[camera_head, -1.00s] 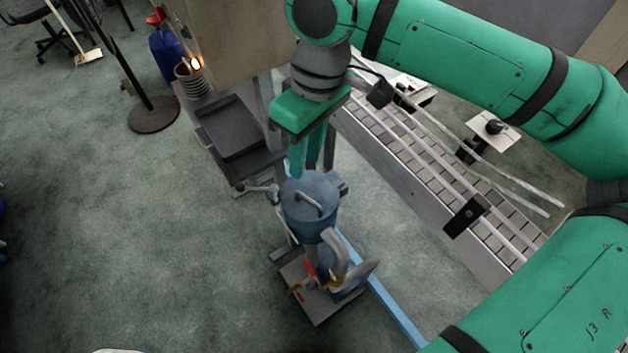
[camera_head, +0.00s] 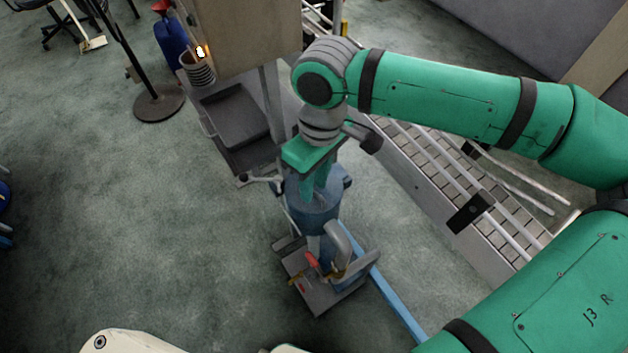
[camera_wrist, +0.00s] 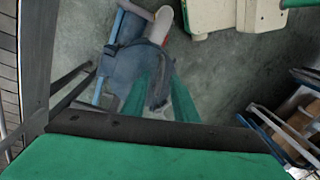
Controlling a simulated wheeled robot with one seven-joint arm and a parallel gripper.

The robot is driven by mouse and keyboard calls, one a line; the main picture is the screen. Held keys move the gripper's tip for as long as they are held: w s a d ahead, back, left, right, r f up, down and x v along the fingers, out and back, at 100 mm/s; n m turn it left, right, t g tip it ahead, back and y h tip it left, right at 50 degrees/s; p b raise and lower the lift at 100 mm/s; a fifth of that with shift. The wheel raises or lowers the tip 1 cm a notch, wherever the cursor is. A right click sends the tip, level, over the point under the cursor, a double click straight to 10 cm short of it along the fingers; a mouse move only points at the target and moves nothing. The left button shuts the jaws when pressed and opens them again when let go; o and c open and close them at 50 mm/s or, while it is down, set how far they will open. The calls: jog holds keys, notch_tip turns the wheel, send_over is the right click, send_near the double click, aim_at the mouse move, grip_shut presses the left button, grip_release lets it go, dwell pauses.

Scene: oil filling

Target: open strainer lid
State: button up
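The strainer (camera_head: 311,219) is a blue-grey upright cylinder in the middle of the head view. Its lid is on top and mostly hidden by my gripper (camera_head: 315,186). In the wrist view the strainer (camera_wrist: 133,68) lies below my gripper (camera_wrist: 162,82). The dark curved lid handle (camera_wrist: 160,89) shows between the two green fingers. The fingers stand apart and point down at the lid. Whether they touch the handle cannot be told.
A grey base with a lever and red and yellow parts (camera_head: 322,280) stands in front of the strainer. A blue rail (camera_head: 396,303) runs beside it. A conveyor (camera_head: 450,190) is at right and a dark tray (camera_head: 236,128) behind left.

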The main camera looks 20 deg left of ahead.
jog(key=shift+f, duration=0.15)
grip_shut()
dwell(1.4)
